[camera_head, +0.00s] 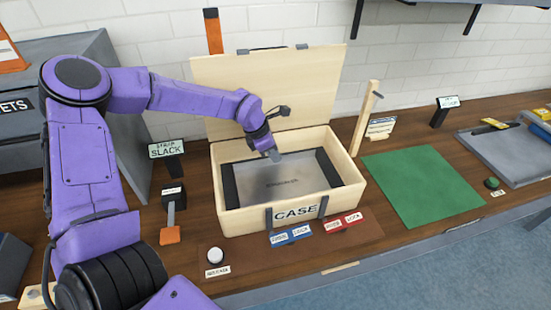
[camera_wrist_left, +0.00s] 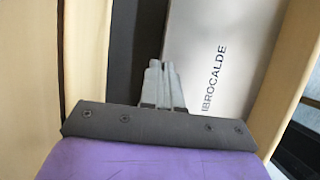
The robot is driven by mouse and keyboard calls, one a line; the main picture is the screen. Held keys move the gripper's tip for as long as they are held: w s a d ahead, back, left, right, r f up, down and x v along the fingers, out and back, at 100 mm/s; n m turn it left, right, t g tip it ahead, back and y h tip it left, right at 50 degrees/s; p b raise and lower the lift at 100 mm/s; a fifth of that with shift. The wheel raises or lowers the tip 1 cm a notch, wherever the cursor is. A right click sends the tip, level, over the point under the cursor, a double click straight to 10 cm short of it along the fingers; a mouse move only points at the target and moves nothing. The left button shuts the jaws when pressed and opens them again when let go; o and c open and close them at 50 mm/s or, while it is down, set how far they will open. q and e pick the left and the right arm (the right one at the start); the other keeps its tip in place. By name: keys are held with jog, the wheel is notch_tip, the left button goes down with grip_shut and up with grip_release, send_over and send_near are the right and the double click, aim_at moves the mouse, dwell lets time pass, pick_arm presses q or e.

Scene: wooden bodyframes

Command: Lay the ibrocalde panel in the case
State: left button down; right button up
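The ibrocalde panel (camera_head: 285,182) is a flat grey plate with its name printed on it. It is inside the open wooden case (camera_head: 240,218), between dark side pieces. My left gripper (camera_head: 273,155) reaches down into the case at the panel's back edge. In the left wrist view the fingers (camera_wrist_left: 157,75) are close together at the edge of the panel (camera_wrist_left: 215,40) and look shut on it. I cannot tell whether the panel rests fully on the case floor. My right gripper is not in view.
The case lid (camera_head: 275,90) stands open at the back. A green mat (camera_head: 424,186) lies clear to the right, beside a wooden post (camera_head: 364,118). Blue (camera_head: 290,235) and red (camera_head: 343,222) labelled pieces lie in front. A grey tray (camera_head: 505,152) is at far right.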

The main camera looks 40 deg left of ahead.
pick_arm(q)
jog(key=x, duration=0.3)
jog(key=shift+w+a+f, duration=0.25)
jog(key=shift+w+a, duration=0.05)
jog(key=shift+w+f, duration=0.15)
jog(key=shift+w, duration=0.05)
jog(key=shift+s, duration=0.35)
jog(key=shift+s+a, duration=0.1)
jog(key=c, duration=1.4)
grip_release()
jog(key=shift+o, duration=0.2)
jog(key=shift+r, duration=0.3)
jog(key=b+v, duration=0.1)
jog(key=v, duration=1)
jog(key=shift+r, duration=0.4)
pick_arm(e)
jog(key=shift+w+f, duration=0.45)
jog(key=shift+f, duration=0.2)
